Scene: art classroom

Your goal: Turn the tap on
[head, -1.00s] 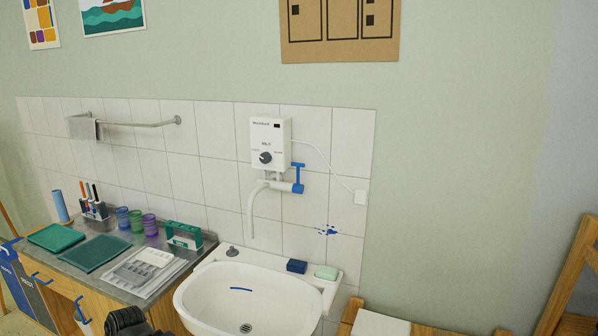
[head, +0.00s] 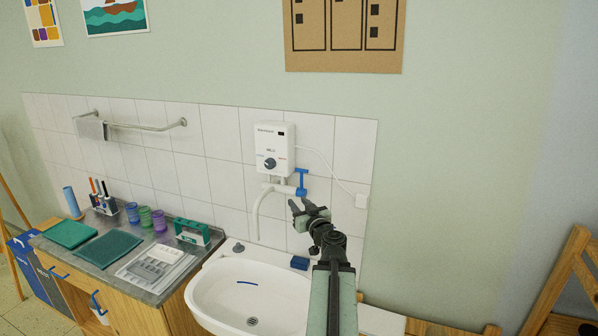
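The tap is a white fitting with a blue T-shaped handle (head: 302,181) on its right end, under a white wall heater (head: 274,146). A white curved spout (head: 257,215) hangs from it over the white sink (head: 222,300). No water shows at the spout. My gripper (head: 302,206) is raised over the right side of the sink, a little below the blue handle in the picture. Its two dark fingers point up and left and stand apart, with nothing seen between them. I cannot tell how far it is from the handle in depth.
A blue sponge (head: 299,262) lies on the sink's back rim. On the left, a counter (head: 62,254) carries coloured cups (head: 145,216), green trays and a green box (head: 193,232). A towel rail (head: 150,126) is on the tiles. A wooden frame (head: 555,275) stands at the right.

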